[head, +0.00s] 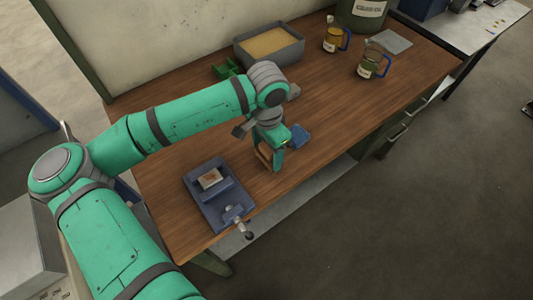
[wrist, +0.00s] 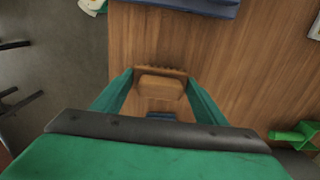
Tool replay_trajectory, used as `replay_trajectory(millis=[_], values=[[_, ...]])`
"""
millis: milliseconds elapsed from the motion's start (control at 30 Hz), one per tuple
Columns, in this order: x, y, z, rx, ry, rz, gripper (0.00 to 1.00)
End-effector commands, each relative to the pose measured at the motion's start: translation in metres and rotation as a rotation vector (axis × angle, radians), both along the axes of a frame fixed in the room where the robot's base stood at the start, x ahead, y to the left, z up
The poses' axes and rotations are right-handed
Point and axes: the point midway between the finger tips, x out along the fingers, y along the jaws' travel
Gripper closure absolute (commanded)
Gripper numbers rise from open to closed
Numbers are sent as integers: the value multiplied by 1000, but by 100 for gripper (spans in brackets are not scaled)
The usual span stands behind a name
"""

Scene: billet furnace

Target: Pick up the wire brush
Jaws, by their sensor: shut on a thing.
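The wire brush (head: 264,156) shows as a tan wooden block between the fingers of my gripper (head: 271,161), above the middle of the wooden bench (head: 340,107). In the wrist view, the brush's wooden back (wrist: 160,87) lies between the two green fingers of my gripper (wrist: 159,84), with a row of bristle-like teeth along its far edge. My gripper is shut on the brush and points down. My arm hides part of the brush in the head view. I cannot tell whether the brush touches the bench.
A blue vise (head: 231,199) with a block in it stands at the front left. A small blue item (head: 300,136) lies right beside my gripper. Two handled jars stand farther right; the bench's right middle is clear.

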Motion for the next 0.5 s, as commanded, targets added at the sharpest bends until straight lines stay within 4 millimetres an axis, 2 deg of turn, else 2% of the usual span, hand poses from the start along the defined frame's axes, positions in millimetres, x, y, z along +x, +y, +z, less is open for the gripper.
replay_trajectory(millis=[67, 167, 367, 500], values=[[1, 0, 14, -1, -4, -2, 57], [-16, -5, 32, -1, -4, -5, 57], [-51, -14, 76, 0, -5, -6, 57], [-84, -22, 89, 0, -3, -7, 57]])
